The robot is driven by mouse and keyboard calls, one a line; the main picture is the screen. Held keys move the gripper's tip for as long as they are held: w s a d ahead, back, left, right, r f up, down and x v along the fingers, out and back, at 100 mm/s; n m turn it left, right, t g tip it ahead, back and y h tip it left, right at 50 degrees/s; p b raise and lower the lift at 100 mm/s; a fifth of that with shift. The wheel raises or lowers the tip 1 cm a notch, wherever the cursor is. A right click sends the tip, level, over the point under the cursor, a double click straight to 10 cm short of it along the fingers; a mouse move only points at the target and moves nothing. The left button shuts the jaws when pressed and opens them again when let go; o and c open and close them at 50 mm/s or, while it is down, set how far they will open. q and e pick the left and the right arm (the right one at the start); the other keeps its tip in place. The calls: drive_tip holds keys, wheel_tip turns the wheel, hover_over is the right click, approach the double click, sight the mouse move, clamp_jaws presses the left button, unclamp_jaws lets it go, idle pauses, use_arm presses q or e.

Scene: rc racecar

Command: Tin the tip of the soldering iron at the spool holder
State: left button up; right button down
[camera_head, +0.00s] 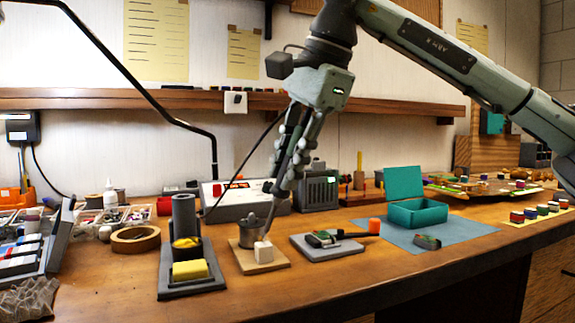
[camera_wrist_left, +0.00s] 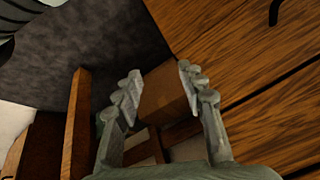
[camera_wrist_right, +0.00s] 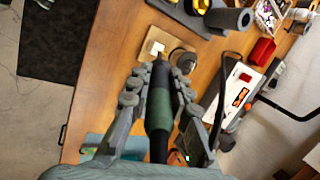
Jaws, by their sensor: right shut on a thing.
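My right gripper (camera_head: 292,165) is shut on the soldering iron and holds it tip down above the bench. In the right wrist view my right gripper (camera_wrist_right: 158,95) has the iron's dark and green handle (camera_wrist_right: 158,108) between its fingers. The spool holder is a light wooden base (camera_head: 275,263) with a grey metal spool (camera_head: 248,234) and a white block (camera_head: 262,251). The iron's tip end is at the spool and block; I cannot tell whether it touches. My left gripper (camera_wrist_left: 158,88) is open and empty, away from the bench top.
An iron stand (camera_head: 185,215) with a yellow sponge (camera_head: 190,271) is left of the spool holder. A grey pad (camera_head: 328,250) with a small device lies to its right. The soldering station (camera_head: 225,195) stands behind, its cable running to the iron. A teal box (camera_head: 415,214) stands farther right.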

use_arm(q)
drive_tip(key=shift+f, duration=0.2)
use_arm(e)
drive_tip(key=shift+f, duration=0.45)
idle(0.3)
use_arm(q)
drive_tip(key=shift+r+p, duration=0.3)
drive_tip(key=shift+r, duration=0.25)
idle(2.5)
idle(1.0)
